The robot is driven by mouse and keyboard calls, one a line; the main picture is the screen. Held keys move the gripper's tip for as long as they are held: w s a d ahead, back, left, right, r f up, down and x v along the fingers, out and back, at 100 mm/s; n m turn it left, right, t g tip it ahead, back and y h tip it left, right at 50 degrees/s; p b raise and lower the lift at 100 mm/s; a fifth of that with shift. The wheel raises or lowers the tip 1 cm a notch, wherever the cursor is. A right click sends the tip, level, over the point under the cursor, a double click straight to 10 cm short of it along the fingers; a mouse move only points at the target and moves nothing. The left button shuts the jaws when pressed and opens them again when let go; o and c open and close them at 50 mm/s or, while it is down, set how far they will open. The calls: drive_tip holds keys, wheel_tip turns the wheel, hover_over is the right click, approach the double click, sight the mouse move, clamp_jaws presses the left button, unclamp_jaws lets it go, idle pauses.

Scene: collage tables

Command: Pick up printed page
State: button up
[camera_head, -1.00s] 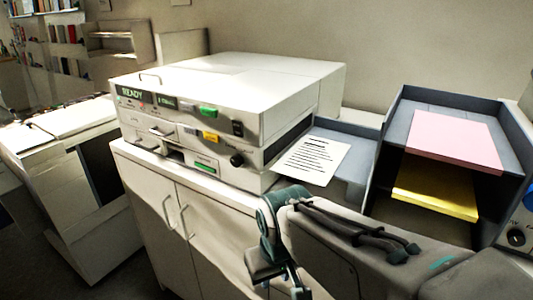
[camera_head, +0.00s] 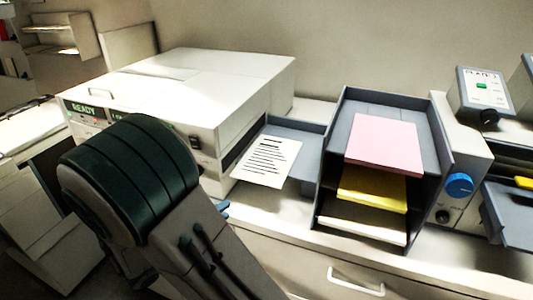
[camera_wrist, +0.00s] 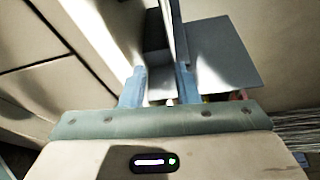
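The printed page (camera_head: 268,160) is a white sheet with dark lines of text. In the head view it lies on the grey output tray (camera_head: 299,178) at the right side of the white printer (camera_head: 190,85), partly over the tray's front edge. My gripper is mostly hidden behind my arm in the head view; a bit of blue finger shows left of and below the page. In the wrist view my gripper (camera_wrist: 160,78) has its two blue fingers apart with nothing between them. A flat grey panel (camera_wrist: 222,58) shows beyond the right finger; I cannot tell whether it is the tray.
A dark stacked paper rack (camera_head: 330,170) with pink (camera_head: 385,143), yellow (camera_head: 372,187) and white sheets stands close right of the page. A device with a blue knob (camera_head: 459,185) is farther right. Cabinet fronts lie below the counter edge.

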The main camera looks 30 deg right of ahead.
drive_tip(key=w+a+n+t, duration=0.1)
drive_tip(key=n, duration=0.1)
drive_tip(key=p, duration=0.1)
approach(247, 179)
drive_tip(key=shift+n+t, duration=0.3)
drive_tip(key=x, duration=0.4)
drive_tip(key=shift+s+d+f, duration=0.25)
drive_tip(key=shift+s+f, duration=0.05)
drive_tip(key=p+x, duration=0.1)
drive_tip(key=x, duration=0.4)
drive_tip(key=shift+w+d+r+p, duration=0.1)
drive_tip(key=shift+w+d+p, duration=0.15)
drive_tip(key=shift+p, duration=0.15)
clamp_jaws()
